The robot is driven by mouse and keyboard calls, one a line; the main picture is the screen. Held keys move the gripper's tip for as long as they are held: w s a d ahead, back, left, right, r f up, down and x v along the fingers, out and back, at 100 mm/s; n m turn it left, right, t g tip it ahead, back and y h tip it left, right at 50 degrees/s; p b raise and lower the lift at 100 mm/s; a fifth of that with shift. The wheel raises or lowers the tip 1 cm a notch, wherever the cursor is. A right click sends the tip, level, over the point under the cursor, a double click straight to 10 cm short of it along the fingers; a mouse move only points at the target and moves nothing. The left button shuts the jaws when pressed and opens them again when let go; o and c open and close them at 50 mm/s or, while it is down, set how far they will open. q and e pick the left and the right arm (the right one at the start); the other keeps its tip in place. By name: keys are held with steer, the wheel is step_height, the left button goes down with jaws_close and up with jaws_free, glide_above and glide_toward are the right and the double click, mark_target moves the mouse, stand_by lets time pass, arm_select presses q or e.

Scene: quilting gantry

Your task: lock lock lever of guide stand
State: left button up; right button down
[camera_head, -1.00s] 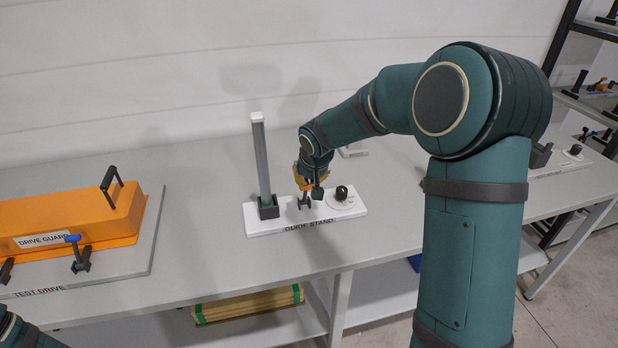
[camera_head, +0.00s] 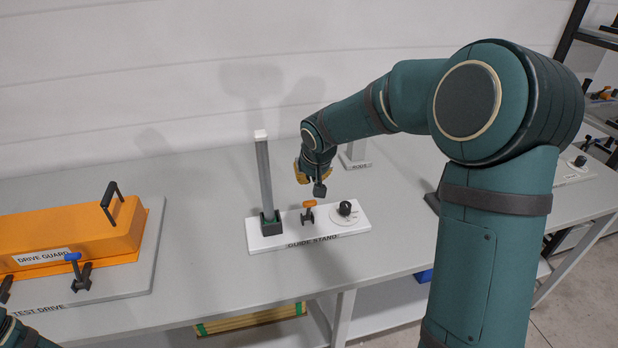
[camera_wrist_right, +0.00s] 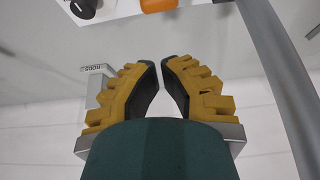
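The guide stand (camera_head: 290,238) is a white base on the table with a grey upright post in a dark foot. Its lock lever (camera_head: 309,205) has an orange handle above a dark bracket, between the post and a black knob (camera_head: 345,208). My right gripper (camera_head: 310,184) is above and behind the lever, apart from it. In the right wrist view, its yellow fingers (camera_wrist_right: 160,62) are empty, with a narrow gap between the tips. The orange handle (camera_wrist_right: 158,5) is cut by that view's top edge. My left gripper is out of view.
An orange drive guard (camera_head: 75,235) with a black handle and blue-handled levers (camera_head: 76,268) stands on a plate at left. A stand labelled RODS (camera_head: 355,158) is behind my right gripper. Bare table lies between the plate and guide stand.

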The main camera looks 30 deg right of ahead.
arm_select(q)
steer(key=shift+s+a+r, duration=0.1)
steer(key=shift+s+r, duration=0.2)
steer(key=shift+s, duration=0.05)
arm_select(e)
steer(key=s+a+r, duration=0.1)
steer(key=s+r, duration=0.3)
steer(key=s, duration=0.2)
steer(key=shift+s+a+r, duration=0.25)
steer(key=shift+r, duration=0.15)
